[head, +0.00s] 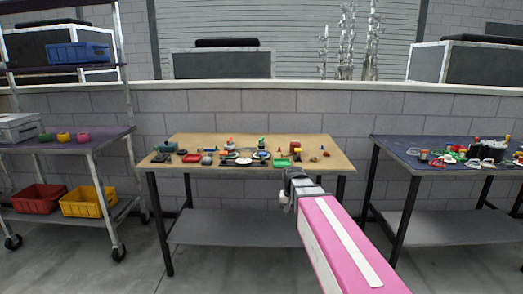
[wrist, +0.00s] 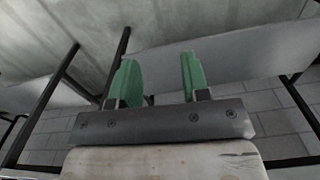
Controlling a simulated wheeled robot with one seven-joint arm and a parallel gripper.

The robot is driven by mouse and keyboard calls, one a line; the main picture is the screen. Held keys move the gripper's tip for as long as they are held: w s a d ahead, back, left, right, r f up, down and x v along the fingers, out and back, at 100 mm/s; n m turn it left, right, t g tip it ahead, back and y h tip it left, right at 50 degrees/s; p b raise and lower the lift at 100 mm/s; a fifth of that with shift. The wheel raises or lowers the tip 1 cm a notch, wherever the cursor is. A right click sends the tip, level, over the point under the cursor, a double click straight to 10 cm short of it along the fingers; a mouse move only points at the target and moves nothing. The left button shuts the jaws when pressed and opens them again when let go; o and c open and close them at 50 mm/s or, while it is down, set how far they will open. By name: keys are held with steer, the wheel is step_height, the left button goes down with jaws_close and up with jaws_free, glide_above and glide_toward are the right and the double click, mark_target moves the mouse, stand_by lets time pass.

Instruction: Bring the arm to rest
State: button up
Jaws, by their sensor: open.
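My pink arm reaches forward from the lower right of the head view, and my gripper (head: 290,184) is at its far end, in front of the wooden table's front edge. In the wrist view my gripper (wrist: 157,80) shows two green fingers standing apart with nothing between them. Beyond the fingers are a grey shelf surface, dark table legs and the block wall. The fingertips are hard to make out in the head view.
The wooden table (head: 230,180) holds several small items. A dark table (head: 430,172) with more clutter stands to the right. A wheeled rack (head: 88,150) on the left carries a red bin (head: 38,198) and a yellow bin (head: 86,202). Grey floor lies open between them.

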steer(key=s+d+f+n, duration=0.1)
steer(key=s+d+f, duration=0.5)
steer(key=s+f, duration=0.5)
step_height(320, 180, down, 2)
steer(key=shift+d, duration=0.4)
